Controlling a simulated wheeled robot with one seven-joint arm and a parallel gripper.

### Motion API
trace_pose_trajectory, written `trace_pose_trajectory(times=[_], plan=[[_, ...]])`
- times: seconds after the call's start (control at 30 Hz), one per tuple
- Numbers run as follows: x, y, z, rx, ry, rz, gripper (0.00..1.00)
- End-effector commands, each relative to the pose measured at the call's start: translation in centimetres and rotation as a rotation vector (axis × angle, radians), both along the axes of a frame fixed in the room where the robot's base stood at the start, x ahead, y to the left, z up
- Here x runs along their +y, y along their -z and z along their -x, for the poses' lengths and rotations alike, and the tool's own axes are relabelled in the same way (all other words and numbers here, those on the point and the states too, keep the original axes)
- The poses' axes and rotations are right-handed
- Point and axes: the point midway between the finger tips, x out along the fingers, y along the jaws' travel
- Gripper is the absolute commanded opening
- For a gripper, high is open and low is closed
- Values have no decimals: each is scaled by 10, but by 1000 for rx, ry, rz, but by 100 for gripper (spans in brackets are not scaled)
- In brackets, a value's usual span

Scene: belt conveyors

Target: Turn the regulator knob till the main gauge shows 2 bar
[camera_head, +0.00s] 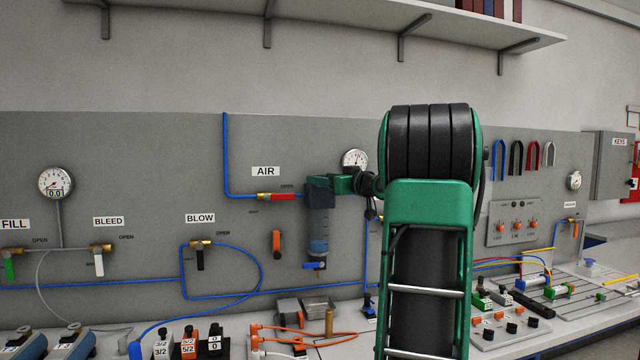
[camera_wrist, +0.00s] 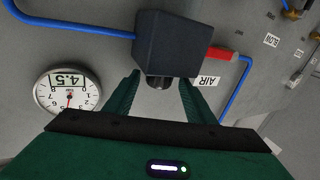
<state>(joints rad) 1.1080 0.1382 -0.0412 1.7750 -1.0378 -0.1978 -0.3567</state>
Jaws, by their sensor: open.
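In the head view that gauge (camera_head: 355,158) is partly hidden by my arm. My gripper (camera_head: 346,184) is at the regulator's right side.
A red-handled valve (camera_head: 283,197) and blue hose (camera_head: 226,155) sit left of the regulator. Another gauge (camera_head: 56,183) at far left reads 0.0. An orange-handled valve (camera_head: 277,243) hangs below. The bench (camera_head: 350,346) is crowded with valves and fittings.

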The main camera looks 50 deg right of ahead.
Motion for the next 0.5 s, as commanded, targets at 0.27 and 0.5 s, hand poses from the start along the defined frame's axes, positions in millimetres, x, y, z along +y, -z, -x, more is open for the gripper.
trace_pose_trajectory(times=[0.27,0.5], plan=[[0,0,0,1,0,0,9],[0,0,0,1,-2,0,9]])
